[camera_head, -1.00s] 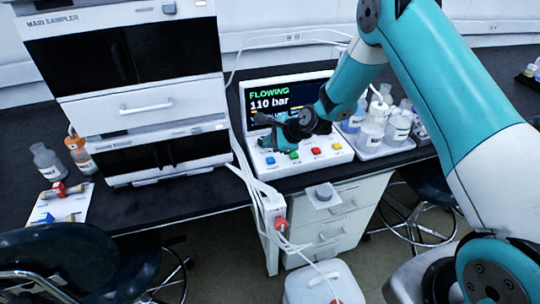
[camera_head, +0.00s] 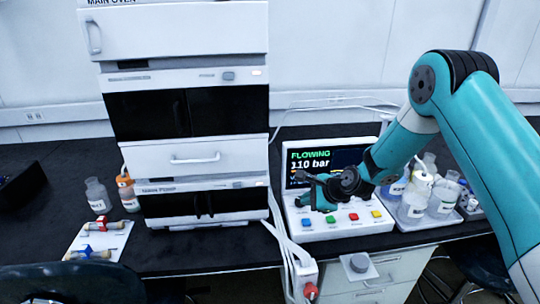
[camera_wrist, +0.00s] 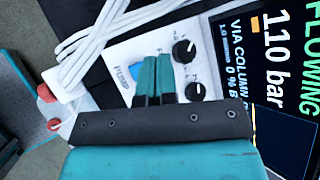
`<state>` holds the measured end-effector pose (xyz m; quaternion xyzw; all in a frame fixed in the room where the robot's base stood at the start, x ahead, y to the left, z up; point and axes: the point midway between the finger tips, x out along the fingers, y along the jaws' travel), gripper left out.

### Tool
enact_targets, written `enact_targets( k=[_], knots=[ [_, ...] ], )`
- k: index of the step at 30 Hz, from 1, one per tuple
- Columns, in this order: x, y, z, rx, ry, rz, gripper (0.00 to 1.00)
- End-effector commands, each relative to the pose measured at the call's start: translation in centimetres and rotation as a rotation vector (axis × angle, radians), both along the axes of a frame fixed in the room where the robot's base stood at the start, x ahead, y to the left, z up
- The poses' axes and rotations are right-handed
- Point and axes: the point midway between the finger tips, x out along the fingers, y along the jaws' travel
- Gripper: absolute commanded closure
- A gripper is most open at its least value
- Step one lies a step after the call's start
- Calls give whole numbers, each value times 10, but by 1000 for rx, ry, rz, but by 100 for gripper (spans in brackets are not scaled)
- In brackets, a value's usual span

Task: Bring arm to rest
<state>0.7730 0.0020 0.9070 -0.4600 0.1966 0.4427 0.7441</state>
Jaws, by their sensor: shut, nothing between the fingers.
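My arm reaches in from the right in the head view. My gripper (camera_head: 308,190) is over the left part of the white control console (camera_head: 350,229), in front of its screen. In the wrist view my gripper (camera_wrist: 155,60) has its two teal fingers together with nothing between them. They point at the console's white panel (camera_wrist: 120,52), beside the PUMP label, a blue switch (camera_wrist: 136,70) and black knobs (camera_wrist: 184,51). I cannot tell whether the fingertips touch the panel. The screen (camera_head: 330,165) reads FLOWING and 110 bar; it also shows in the wrist view (camera_wrist: 285,130).
A tall instrument stack (camera_head: 205,150) stands left of the console. White cables (camera_head: 280,232) run down to a socket strip with a red plug (camera_head: 311,291). Bottles (camera_head: 98,195) stand at left.

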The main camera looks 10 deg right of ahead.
Motion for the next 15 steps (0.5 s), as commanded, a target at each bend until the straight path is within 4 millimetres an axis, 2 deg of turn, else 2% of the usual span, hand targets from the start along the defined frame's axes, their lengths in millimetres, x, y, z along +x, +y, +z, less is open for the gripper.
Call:
enact_targets(
  k=[4,7,11,15],
  knots=[
    [-16,17,42,-86,-50,161,100],
    [-46,35,89,-199,-112,379,100],
    [-106,55,147,-355,-207,715,100],
    [-182,65,197,-499,-323,1083,100]
  ],
)
